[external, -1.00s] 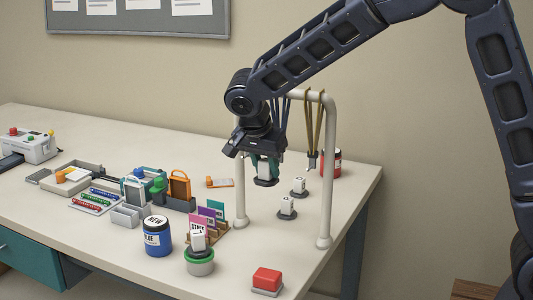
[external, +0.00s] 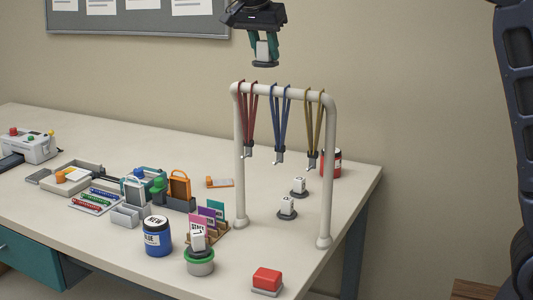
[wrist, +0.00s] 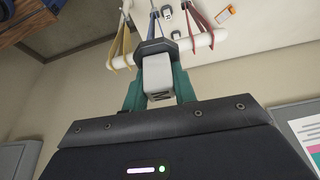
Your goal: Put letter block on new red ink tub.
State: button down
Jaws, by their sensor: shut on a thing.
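My gripper (external: 264,48) is shut on a white letter block (external: 263,52) with a dark flat base, held high above the rack. The block also shows in the wrist view (wrist: 157,78), between the green fingers, with a dark letter on it that I cannot read surely. A red ink tub (external: 336,162) stands at the back right of the table, partly hidden behind the rack's right post. I cannot read its label. The held block is up and to the left of this tub in the external view, well apart from it.
The white rack (external: 240,180) with red, blue and yellow hanging straps stands between. Two similar blocks (external: 298,186) (external: 286,206) stand near it. A blue tub marked NEW (external: 157,240), a green-rimmed tub (external: 200,265) and a red button (external: 267,279) are in front.

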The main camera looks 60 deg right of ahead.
jog(key=w+d+r, duration=0.1)
jog(key=w+d, duration=0.2)
jog(key=d, duration=1)
jog(key=w+d, duration=0.3)
jog(key=d, duration=1)
jog(key=s+d+f, duration=0.1)
jog(key=s+d, duration=0.2)
jog(key=d, duration=1)
jog(key=s+d+f, duration=0.1)
jog(key=s+d, duration=0.2)
jog(key=d, duration=0.9)
jog(key=shift+n, duration=0.3)
notch_tip(320, 180, down, 37)
jog(key=shift+w+f, duration=0.1)
jog(key=shift+w, duration=0.05)
jog(key=shift+f, duration=0.15)
jog(key=c, duration=1.1)
grip_release()
jog(key=v, duration=1.2)
jog(key=shift+s, duration=0.2)
